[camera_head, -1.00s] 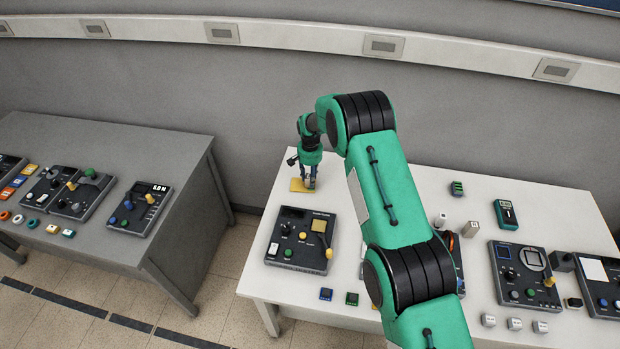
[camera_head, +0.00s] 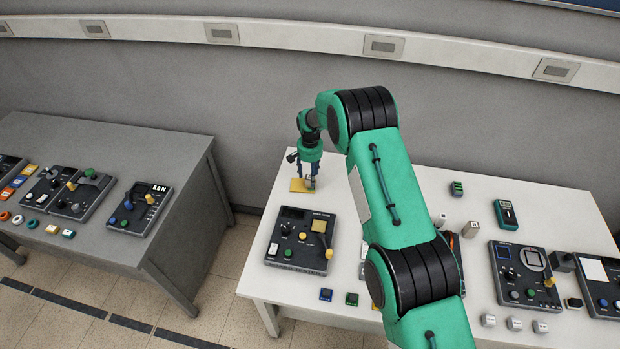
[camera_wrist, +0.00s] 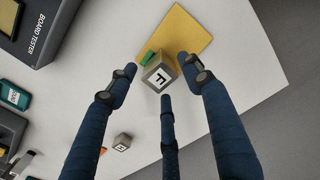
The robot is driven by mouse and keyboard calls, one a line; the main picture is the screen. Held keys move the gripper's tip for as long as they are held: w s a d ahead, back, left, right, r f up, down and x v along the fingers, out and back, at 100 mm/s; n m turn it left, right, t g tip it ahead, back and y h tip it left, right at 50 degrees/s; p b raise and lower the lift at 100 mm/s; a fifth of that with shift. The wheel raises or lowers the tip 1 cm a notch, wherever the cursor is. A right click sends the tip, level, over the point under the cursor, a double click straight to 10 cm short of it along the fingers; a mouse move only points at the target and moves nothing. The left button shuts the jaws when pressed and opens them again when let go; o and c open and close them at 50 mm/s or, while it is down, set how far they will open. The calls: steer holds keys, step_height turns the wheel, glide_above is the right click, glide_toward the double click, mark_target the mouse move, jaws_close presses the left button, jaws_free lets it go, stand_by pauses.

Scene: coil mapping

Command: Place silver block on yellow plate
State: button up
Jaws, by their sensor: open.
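The silver block (camera_wrist: 158,77), with a black mark on a white face, sits at the corner of the yellow plate (camera_wrist: 183,37) in the wrist view. It overlaps the plate's edge there; how much of its base rests on the plate is hidden. My gripper (camera_wrist: 160,78) is open, its three blue fingers spread around the block. In the head view my gripper (camera_head: 308,173) is over the right part of the yellow plate (camera_head: 297,186), with the silver block (camera_head: 311,183) just below the fingers.
A dark board tester (camera_head: 300,240) stands in front of the plate. A second marked block (camera_wrist: 122,142) is on the white table in the wrist view. A small green item (camera_wrist: 147,57) is beside the silver block. The table edge is close to the plate.

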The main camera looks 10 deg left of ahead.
step_height(320, 180, up, 10)
stand_by(0.5)
stand_by(0.5)
steer(key=shift+r, duration=0.1)
